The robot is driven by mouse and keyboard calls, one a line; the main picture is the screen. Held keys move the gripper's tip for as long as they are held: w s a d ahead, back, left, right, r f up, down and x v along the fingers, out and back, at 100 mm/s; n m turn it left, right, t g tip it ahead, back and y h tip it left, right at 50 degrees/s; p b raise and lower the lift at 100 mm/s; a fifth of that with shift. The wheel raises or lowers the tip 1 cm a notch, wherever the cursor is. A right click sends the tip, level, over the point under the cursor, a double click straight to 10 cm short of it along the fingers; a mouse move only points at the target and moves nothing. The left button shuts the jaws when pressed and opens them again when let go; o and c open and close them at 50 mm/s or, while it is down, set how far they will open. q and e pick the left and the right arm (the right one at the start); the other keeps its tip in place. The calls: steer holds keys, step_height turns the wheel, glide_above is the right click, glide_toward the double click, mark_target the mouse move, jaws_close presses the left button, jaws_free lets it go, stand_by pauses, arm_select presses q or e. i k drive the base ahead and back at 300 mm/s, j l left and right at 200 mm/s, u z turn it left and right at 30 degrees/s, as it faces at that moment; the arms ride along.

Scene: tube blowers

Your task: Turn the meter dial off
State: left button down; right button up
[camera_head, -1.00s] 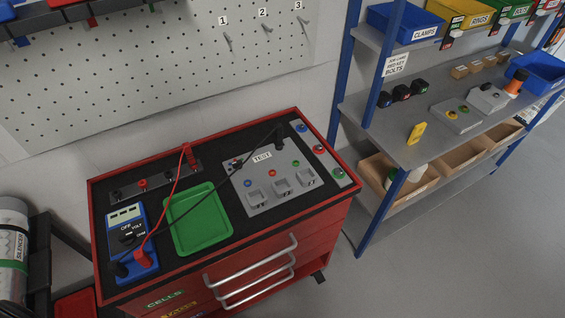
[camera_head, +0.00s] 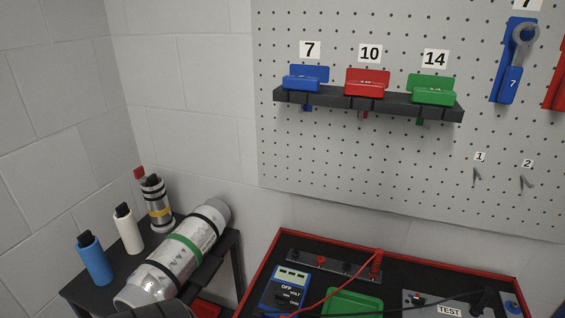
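The blue meter (camera_head: 286,291) lies at the left of the black top of the red cart in the head view. Its black dial (camera_head: 288,298) sits below the display, among the labels OFF, VOLT and OHM; the dial's pointing is too small to tell. A red lead (camera_head: 340,279) runs from the meter area up to the strip of sockets (camera_head: 325,262) behind it. The lower part of the meter is cut off by the frame's bottom edge. Neither of my grippers is in view.
A silver cylinder (camera_head: 172,262) lies on a dark stand (camera_head: 85,287) left of the cart, with bottles behind it. A green tray (camera_head: 352,303) and the TEST panel (camera_head: 448,303) are right of the meter. A pegboard (camera_head: 350,160) with a tool shelf rises behind.

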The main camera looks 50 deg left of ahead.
mark_target(281, 298)
steer(key=u, duration=1.6)
steer(key=k+j+z, duration=0.15)
steer(key=j+z, duration=0.25)
steer(key=k+j+z, duration=0.15)
steer(key=z, duration=0.2)
steer(key=j, duration=0.1)
